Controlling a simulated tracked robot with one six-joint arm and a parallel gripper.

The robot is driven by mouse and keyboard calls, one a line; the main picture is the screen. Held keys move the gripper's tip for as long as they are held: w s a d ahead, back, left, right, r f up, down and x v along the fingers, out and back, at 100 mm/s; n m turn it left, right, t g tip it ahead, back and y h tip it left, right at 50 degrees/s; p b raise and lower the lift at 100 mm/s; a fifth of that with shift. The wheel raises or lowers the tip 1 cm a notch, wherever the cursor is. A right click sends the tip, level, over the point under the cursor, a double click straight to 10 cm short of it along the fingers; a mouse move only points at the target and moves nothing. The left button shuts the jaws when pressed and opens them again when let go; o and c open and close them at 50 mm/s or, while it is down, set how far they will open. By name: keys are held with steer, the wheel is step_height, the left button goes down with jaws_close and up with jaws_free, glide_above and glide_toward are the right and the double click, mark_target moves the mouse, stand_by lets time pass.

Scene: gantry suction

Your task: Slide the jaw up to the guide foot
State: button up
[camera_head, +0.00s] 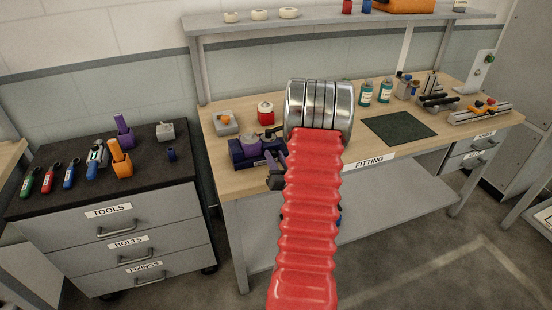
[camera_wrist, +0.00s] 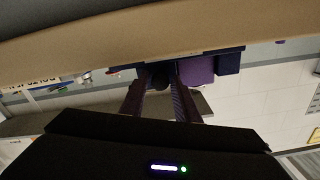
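A dark blue fixture (camera_head: 238,154) with a purple block on it stands at the left front of the bench. In the upside-down wrist view its purple block (camera_wrist: 197,70) and blue end block (camera_wrist: 229,62) show to the right of my fingers. I cannot tell surely which part is the jaw and which the guide foot. My gripper (camera_wrist: 158,86) has its two purple fingers apart, pointing at the fixture's front. A dark part (camera_wrist: 160,74) shows between the fingertips; contact cannot be told. In the head view my red arm hides part of the fixture's right side.
The wooden bench (camera_head: 357,152) holds a grey tray (camera_head: 226,128), a red container (camera_head: 265,112) and a dark green mat (camera_head: 398,128). Bottles and metal fixtures stand at the right. A black-topped tool cabinet (camera_head: 105,215) is at the left, with a gap between it and the bench.

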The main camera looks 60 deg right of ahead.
steer(key=v, duration=1.3)
steer(key=shift+s+a, duration=0.2)
steer(key=shift+s, duration=0.15)
steer(key=shift+f, duration=0.1)
steer(key=s+a+f+g+y, duration=0.2)
steer(key=s+f+g+y, duration=0.4)
steer(key=f+g, duration=0.6)
steer(key=w+a+r+n+t+y, duration=0.1)
steer(key=w+a+r+n, duration=0.1)
steer(key=a+r, duration=0.8)
steer(key=w+a+r+n+t+y, duration=0.1)
steer(key=a+r+n, duration=0.4)
steer(key=a, duration=1.2)
steer(key=w+a+r+n+y, duration=0.2)
steer(key=a+r+n, duration=0.1)
steer(key=a+r, duration=1)
steer(key=shift+w+a+r+n+t, duration=0.3)
steer(key=shift+w+r+t, duration=0.1)
steer(key=shift+r, duration=0.4)
